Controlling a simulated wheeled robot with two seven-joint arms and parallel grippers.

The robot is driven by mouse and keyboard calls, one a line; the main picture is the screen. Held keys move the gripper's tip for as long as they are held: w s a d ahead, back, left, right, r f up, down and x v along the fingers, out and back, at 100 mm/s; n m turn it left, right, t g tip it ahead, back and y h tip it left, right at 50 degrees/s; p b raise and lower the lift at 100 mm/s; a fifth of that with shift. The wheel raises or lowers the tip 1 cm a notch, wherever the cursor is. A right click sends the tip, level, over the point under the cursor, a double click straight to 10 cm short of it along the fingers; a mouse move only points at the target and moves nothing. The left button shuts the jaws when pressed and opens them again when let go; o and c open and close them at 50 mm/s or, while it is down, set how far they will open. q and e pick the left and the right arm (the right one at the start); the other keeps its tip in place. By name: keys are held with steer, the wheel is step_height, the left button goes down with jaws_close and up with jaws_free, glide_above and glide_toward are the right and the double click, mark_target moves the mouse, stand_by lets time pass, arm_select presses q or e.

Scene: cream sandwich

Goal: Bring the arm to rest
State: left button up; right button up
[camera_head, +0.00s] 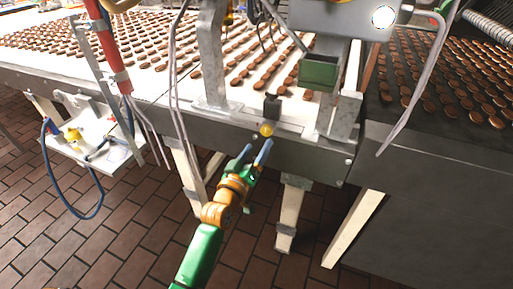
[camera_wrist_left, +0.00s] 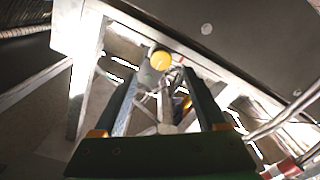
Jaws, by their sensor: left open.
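My left arm comes up from the bottom of the head view, green and orange. Its left gripper (camera_head: 256,154) is open, with two bluish fingers pointing at the conveyor's side. A small yellow round knob (camera_head: 266,130) sits on the conveyor's edge just beyond the fingertips. In the left wrist view the open left gripper (camera_wrist_left: 158,90) has nothing held between its fingers, and the yellow knob (camera_wrist_left: 161,60) shows beyond and between the fingertips. I cannot tell the exact gap between fingertips and knob. My right gripper is not in view.
A white conveyor (camera_head: 150,70) carries many round brown biscuits. A dark conveyor (camera_head: 440,60) with more biscuits is at right. Metal posts, hanging cables and a green box (camera_head: 318,73) stand above the edge. A white tray (camera_head: 95,140) hangs at left. Brick floor (camera_head: 120,235) is open below left.

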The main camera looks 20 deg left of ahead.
arm_select(q)
steer(key=shift+f, duration=0.15)
steer(key=s+d+f+m+g, duration=0.1)
steer(key=s+f+m+g, duration=0.15)
steer(key=s+f, duration=0.55)
steer(key=s+f+m+g, duration=0.1)
steer(key=s+f+g, duration=0.25)
steer(key=f, duration=0.95)
steer(key=s+d+f+m+g, duration=0.1)
steer(key=s+f+g, duration=0.3)
steer(key=f, duration=0.6)
steer(key=s+a+f+m+g, duration=0.1)
steer(key=s+f, duration=0.5)
steer(key=s, duration=0.8)
steer(key=s+a+f+m+g, duration=0.2)
steer(key=s+f+g, duration=0.4)
steer(key=s, duration=0.8)
steer(key=shift+s+a+m+y, duration=0.2)
steer(key=shift+m+y, duration=0.1)
steer(key=shift+m, duration=0.35)
